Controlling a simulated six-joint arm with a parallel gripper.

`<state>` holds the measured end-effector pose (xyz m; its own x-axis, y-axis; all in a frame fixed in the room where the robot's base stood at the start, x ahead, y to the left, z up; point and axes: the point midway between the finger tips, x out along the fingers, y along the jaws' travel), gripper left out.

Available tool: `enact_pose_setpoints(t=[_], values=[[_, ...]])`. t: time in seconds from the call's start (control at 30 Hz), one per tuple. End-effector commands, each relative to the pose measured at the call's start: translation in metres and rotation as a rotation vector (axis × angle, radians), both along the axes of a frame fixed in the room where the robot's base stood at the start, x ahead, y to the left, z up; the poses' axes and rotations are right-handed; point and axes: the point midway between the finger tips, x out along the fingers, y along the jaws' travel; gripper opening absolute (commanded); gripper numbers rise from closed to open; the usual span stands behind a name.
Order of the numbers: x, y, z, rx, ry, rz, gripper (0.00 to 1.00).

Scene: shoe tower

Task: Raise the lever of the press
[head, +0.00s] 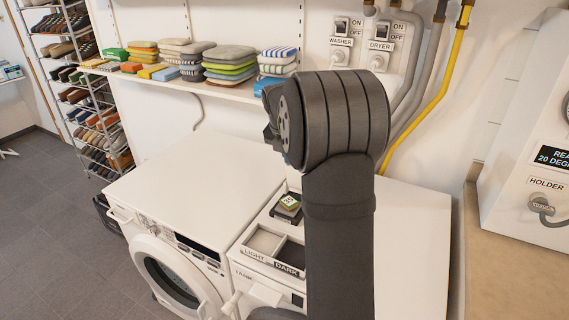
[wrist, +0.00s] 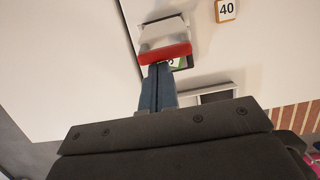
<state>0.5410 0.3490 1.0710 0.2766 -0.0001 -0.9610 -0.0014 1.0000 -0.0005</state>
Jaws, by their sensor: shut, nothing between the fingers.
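In the wrist view, my gripper (wrist: 158,70) is shut and empty, its two blue fingers side by side. The fingertips are at the lower edge of a red bar (wrist: 166,53) on a white part (wrist: 163,34), which may be the press and its lever. I cannot tell whether they touch. A green-and-white piece shows just past the tips. In the head view, a green-and-white piece (head: 288,202) sits on a small black plate (head: 283,213) on top of the machines. My arm hides what is around it, and my gripper is hidden there.
A white washer (head: 180,180) stands left, with a tray marked LIGHT and DARK (head: 262,241) beside it. Folded cloths lie on a wall shelf (head: 240,93). Pipes (head: 440,100) run down the wall. A number 40 tag (wrist: 226,10) shows in the wrist view. The washer top is clear.

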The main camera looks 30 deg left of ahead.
Motion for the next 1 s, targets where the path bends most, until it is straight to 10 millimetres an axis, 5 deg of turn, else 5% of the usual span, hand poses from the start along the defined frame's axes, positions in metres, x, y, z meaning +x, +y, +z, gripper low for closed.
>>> enact_pose_setpoints(t=[0.77, 1.0], values=[[0.009, 0.000, 0.005, 0.001, -0.002, -0.001, 0.00], [0.015, 0.000, 0.037, 0.003, -0.004, -0.001, 0.00]])
